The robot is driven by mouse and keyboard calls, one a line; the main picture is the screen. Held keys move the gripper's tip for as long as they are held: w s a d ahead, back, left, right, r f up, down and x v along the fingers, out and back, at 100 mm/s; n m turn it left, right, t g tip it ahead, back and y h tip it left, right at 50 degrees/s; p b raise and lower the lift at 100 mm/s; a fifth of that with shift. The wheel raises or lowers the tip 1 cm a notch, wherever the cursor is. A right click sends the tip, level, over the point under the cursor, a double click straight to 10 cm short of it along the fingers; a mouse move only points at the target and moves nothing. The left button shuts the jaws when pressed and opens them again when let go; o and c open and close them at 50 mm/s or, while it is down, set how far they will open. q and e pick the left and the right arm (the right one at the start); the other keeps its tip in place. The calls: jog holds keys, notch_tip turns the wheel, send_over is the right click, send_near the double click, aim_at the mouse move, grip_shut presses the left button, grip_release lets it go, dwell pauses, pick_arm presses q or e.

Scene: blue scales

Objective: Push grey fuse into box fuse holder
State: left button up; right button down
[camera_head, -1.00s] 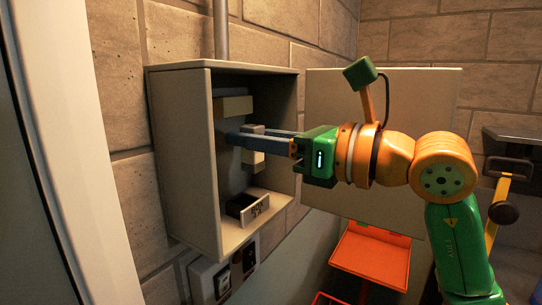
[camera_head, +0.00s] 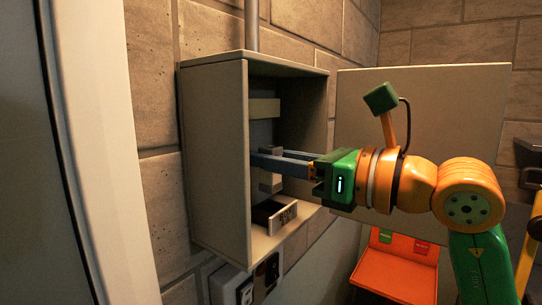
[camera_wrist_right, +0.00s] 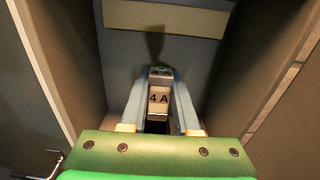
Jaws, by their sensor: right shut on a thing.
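The grey fuse (camera_head: 271,182) is between the long blue-grey fingers of my right gripper (camera_head: 268,160), inside the open wall box (camera_head: 217,160). In the right wrist view the fuse (camera_wrist_right: 159,97) shows a pale face marked "4 A", with my right gripper's fingers (camera_wrist_right: 159,85) shut on both its sides. A dark part with a light, marked front (camera_head: 272,216) sits low in the box, below the fuse; it may be the fuse holder. I cannot tell whether the fuse touches any holder. My left gripper is not in view.
A pale block (camera_head: 264,108) is on the box's back wall above the fuse; it also shows in the wrist view (camera_wrist_right: 165,19). The open door panel (camera_head: 440,100) stands behind my right arm. Sockets (camera_head: 245,285) are below the box, and an orange tray (camera_head: 398,275) is lower right.

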aim_at(278, 188)
jog(key=shift+w+f+b, duration=0.1)
jog(key=shift+f+b, duration=0.85)
jog(key=shift+f, duration=0.55)
dwell(0.3)
jog(key=shift+f+b, duration=0.6)
jog(key=shift+b, duration=0.1)
dwell(0.6)
jog(key=c, duration=0.6)
grip_release()
jog(key=shift+r, duration=0.1)
jog(key=shift+d, duration=0.1)
